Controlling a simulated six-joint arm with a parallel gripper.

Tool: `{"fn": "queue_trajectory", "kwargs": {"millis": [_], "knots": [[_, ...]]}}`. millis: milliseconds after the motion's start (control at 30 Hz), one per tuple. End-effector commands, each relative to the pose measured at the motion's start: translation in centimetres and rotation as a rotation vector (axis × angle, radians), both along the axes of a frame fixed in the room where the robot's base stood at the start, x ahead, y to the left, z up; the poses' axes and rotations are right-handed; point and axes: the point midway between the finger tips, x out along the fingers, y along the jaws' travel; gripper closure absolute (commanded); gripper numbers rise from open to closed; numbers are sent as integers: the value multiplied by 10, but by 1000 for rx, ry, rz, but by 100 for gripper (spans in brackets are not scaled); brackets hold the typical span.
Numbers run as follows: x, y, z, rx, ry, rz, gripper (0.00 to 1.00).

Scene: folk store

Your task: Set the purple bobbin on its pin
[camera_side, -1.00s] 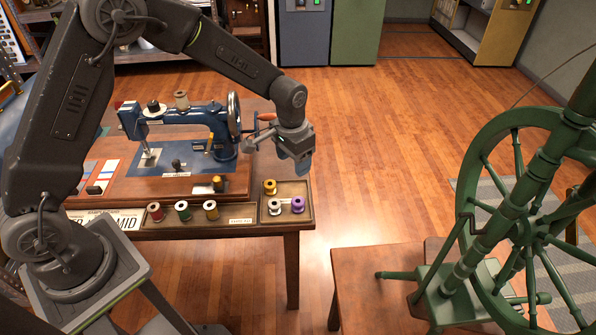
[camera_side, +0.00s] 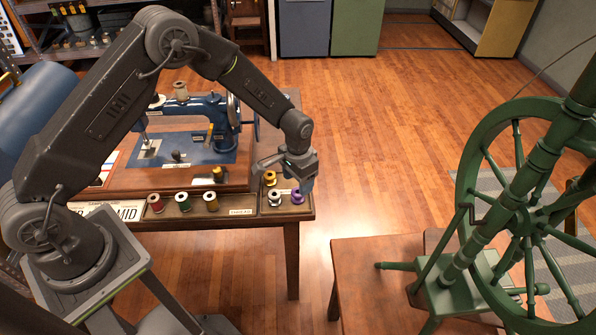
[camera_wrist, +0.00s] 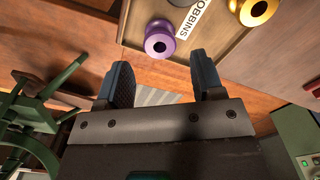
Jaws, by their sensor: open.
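The purple bobbin (camera_side: 297,197) stands in the right-hand tray (camera_side: 272,213) at the table's front right corner. In the wrist view the purple bobbin (camera_wrist: 160,40) shows its round end and centre hole, just beyond my fingertips and between their lines. I cannot make out which pin belongs to the bobbin.
A yellow bobbin (camera_side: 270,178) and a silver bobbin (camera_side: 274,198) share the tray, close to the purple one. A green spinning wheel (camera_side: 515,210) stands at right. Open floor lies between.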

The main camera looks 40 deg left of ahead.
Motion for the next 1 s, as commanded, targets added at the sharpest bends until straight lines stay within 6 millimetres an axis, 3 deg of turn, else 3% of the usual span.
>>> {"fn": "queue_trajectory", "kwargs": {"millis": [433, 1000], "knots": [[0, 0, -36, -1, 2, 0, 39], [0, 0, -40, -1, 1, 0, 39]]}}
